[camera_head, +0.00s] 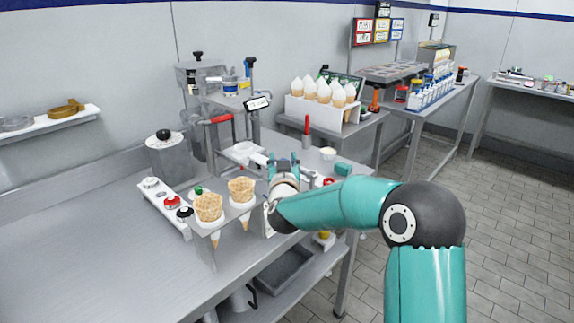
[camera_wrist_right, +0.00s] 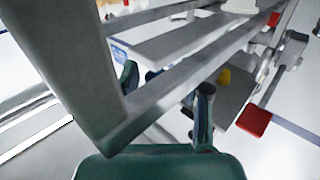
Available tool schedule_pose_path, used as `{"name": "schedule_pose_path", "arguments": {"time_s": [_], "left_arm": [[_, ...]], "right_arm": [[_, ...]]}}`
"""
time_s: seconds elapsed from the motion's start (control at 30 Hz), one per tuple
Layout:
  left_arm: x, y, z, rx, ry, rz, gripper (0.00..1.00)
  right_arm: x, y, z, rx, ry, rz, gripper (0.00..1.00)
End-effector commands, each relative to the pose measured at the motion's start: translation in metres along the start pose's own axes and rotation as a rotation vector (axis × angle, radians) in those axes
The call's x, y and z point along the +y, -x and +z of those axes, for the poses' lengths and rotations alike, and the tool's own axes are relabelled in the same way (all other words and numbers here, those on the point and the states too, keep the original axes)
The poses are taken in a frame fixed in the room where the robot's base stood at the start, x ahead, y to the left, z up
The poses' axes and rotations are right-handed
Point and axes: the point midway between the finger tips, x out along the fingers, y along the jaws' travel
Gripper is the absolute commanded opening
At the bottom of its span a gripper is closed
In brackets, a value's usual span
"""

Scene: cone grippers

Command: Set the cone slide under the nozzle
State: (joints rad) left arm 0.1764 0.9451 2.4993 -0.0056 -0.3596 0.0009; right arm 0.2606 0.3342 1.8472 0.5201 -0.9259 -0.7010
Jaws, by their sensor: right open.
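My right gripper (camera_head: 284,160) is open, with its teal fingers pointing away over the bench, at the right end of a pale slide-like piece with a round head (camera_head: 243,152). I take this piece for the cone slide; I cannot tell whether the gripper touches it. It lies beside the dispenser (camera_head: 205,85) with the red lever (camera_head: 221,118). The nozzle itself is not clear to see. In the right wrist view the open fingers (camera_wrist_right: 167,88) stand near grey metal bars, and a red-ended lever (camera_wrist_right: 254,122) is at the right. My left gripper is not in view.
Two waffle cones (camera_head: 209,207) stand in a metal holder left of my right arm. A strip with several knobs (camera_head: 166,203) lies beside them. A white rack of filled cones (camera_head: 320,112) is behind. The bench's left front (camera_head: 90,265) is clear.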

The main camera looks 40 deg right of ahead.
Motion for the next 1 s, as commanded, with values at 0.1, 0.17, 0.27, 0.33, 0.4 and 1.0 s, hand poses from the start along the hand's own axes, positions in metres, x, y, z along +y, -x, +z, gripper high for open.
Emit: {"name": "schedule_pose_path", "arguments": {"time_s": [0.1,0.17,0.27,0.33,0.4,1.0], "left_arm": [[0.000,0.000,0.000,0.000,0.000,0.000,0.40],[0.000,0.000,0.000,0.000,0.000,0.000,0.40],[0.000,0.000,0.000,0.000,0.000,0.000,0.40],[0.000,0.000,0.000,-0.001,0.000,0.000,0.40],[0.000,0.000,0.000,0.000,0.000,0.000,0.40],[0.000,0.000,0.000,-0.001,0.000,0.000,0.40]], "right_arm": [[-0.001,0.009,0.000,0.000,0.000,-0.001,0.47],[0.000,0.016,-0.001,0.000,-0.001,-0.001,0.47],[0.000,0.033,0.000,0.000,0.000,-0.002,0.47],[-0.001,0.048,0.000,0.000,-0.001,-0.003,0.47],[0.000,0.063,0.000,-0.001,-0.001,-0.002,0.47],[-0.001,0.117,0.002,0.000,0.000,0.001,0.47]]}}
